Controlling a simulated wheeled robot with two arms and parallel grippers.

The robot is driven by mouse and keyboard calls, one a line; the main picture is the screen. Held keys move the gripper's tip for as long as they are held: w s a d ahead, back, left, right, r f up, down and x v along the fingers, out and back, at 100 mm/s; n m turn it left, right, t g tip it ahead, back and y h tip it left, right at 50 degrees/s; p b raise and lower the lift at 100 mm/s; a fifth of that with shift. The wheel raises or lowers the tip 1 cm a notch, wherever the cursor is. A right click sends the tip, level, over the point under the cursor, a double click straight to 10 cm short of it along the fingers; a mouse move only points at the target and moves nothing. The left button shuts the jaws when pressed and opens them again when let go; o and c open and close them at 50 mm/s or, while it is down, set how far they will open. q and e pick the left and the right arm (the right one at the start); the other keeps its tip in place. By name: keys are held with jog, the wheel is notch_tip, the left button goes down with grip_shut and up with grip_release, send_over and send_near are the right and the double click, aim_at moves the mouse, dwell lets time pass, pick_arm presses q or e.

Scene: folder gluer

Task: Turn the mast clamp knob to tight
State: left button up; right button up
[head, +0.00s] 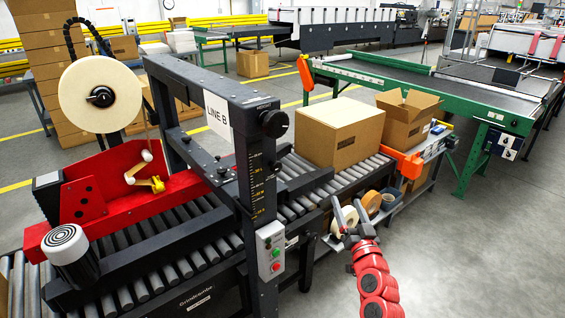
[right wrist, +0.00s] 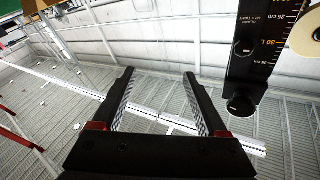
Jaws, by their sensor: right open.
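The black mast (head: 262,180) with its printed height scale stands in the middle of the head view. A round black knob (head: 275,123) sits at its top by a height label. The right wrist view shows the mast (right wrist: 262,65) at the upper right, with a clamp label reading up = tight. A small dark knob with a light mark (right wrist: 243,47) is by that label, and a larger round knob (right wrist: 240,103) is at the mast's end. I cannot tell the clamp's setting. My right gripper (head: 348,212) is open and empty, right of the mast and apart from it; its fingers also show in the wrist view (right wrist: 158,75).
A cardboard box (head: 340,135) stands on the rollers behind the mast. A control box with buttons (head: 270,250) is on the mast's lower front. Tape rolls (head: 372,203) lie on a side shelf beyond my right gripper. The floor at right is clear.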

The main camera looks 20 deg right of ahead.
jog(key=a+r+n+y, duration=0.4)
jog(key=r+n+y, duration=0.1)
jog(key=y, duration=0.1)
jog(key=n+g+y+p, duration=0.2)
jog(key=n+g+y, duration=0.1)
jog(key=n+y, duration=0.15)
send_near(278, 167)
jog(key=shift+h, duration=0.35)
jog(key=p+x, duration=0.1)
jog(key=x, duration=0.1)
jog(key=p+x, duration=0.4)
jog(key=shift+w+a+r, duration=0.25)
jog(key=shift+w+r, duration=0.05)
jog(key=shift+x, duration=0.75)
jog(key=shift+f, duration=0.2)
grip_shut()
